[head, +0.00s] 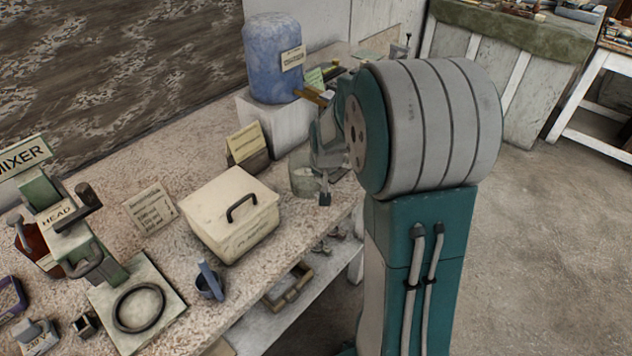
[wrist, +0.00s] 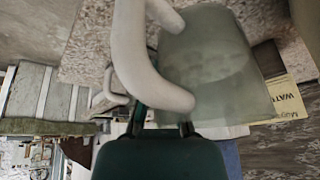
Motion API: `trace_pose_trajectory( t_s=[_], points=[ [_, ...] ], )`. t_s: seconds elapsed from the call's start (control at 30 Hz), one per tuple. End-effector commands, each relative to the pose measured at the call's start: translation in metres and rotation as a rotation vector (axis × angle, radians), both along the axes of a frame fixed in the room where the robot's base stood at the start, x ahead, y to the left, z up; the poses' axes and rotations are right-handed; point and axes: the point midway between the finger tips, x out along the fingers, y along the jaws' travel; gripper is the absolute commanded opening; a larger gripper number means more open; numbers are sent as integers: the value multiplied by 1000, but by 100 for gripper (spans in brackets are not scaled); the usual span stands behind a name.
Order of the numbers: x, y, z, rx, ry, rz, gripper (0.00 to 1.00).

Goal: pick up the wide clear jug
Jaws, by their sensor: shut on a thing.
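The wide clear jug (head: 301,174) is a grey-green see-through vessel by the counter's front edge, beyond the white box. In the wrist view the jug (wrist: 208,70) fills the upper middle, close up. A thick pale curved bar (wrist: 135,55) shows beside it; I cannot tell for certain if this is its handle. My gripper (head: 324,165) is at the jug's right side, partly hidden by my arm. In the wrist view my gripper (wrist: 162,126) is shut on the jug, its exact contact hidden. I cannot tell if the jug is clear of the counter.
A blue water bottle (head: 273,60) stands on a white block (head: 275,122) behind the jug. A lidded white box (head: 231,213), a small dark cup (head: 209,284) and a mixer (head: 70,235) stand to the left. Open floor (head: 560,250) lies at right.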

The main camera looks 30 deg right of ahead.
Motion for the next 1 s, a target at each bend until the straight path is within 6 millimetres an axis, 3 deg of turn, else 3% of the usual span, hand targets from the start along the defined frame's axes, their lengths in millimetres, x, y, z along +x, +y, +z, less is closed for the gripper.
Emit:
trace_pose_trajectory(
  t_s=[0.13,0.3,0.5,0.7,1.0],
  points=[
    [-25,-1,33,-3,-7,-2,0],
    [-63,-3,47,-1,-5,-4,0],
    [-96,-3,61,-1,-5,-2,0],
    [-110,-4,67,0,-2,-1,0],
    [-113,-4,68,0,-1,-1,0]
  ],
)
